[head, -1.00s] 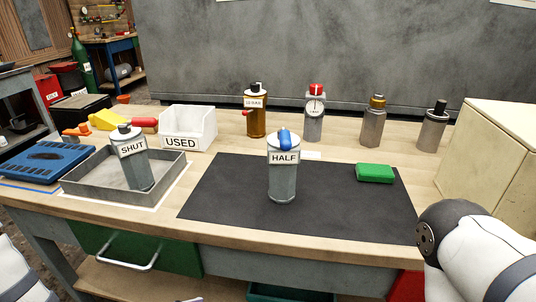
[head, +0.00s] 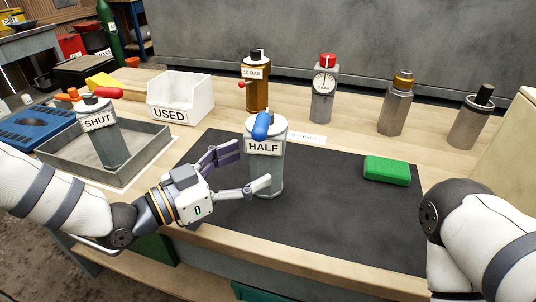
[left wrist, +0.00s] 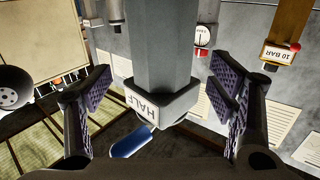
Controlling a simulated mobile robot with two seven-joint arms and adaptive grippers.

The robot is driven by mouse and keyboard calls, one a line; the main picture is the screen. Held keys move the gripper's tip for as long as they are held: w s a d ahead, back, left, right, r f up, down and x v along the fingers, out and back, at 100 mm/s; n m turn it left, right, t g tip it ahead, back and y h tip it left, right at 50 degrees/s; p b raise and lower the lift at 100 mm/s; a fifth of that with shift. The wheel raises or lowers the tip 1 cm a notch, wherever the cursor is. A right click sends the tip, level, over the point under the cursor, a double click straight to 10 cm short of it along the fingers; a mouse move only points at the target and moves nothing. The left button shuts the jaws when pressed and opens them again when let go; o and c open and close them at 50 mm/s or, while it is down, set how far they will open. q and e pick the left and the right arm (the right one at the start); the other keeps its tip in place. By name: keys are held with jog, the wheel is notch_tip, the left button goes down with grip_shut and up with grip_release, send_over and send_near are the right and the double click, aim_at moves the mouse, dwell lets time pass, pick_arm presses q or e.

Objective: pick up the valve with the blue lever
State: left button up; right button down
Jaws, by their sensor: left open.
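The valve with the blue lever (head: 268,170) is a grey cylinder labelled HALF, upright on the dark mat (head: 330,215). Its blue lever (head: 261,126) is on top. My left gripper (head: 252,166) is open at the valve's left side, one finger near the front of the body and the other to the left. In the left wrist view the valve body (left wrist: 160,45) stands between the open fingers (left wrist: 155,112), with a gap on each side; the blue lever (left wrist: 131,142) also shows there. My right arm shows at the right; its gripper is out of view.
A SHUT valve with a red lever (head: 101,140) stands in a grey tray (head: 150,165) at left. A white USED bin (head: 190,112), a 10 BAR bottle (head: 257,88), a gauge cylinder (head: 322,95) and two other cylinders line the back. A green block (head: 387,170) lies on the mat.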

aim_at(267, 152)
pick_arm(q)
jog(key=x, duration=0.5)
jog(key=shift+w+d, duration=0.15)
jog(key=shift+w, duration=0.1)
jog(key=c, duration=1.7)
jog(key=shift+r, duration=0.15)
grip_shut()
jog(key=shift+r, duration=0.15)
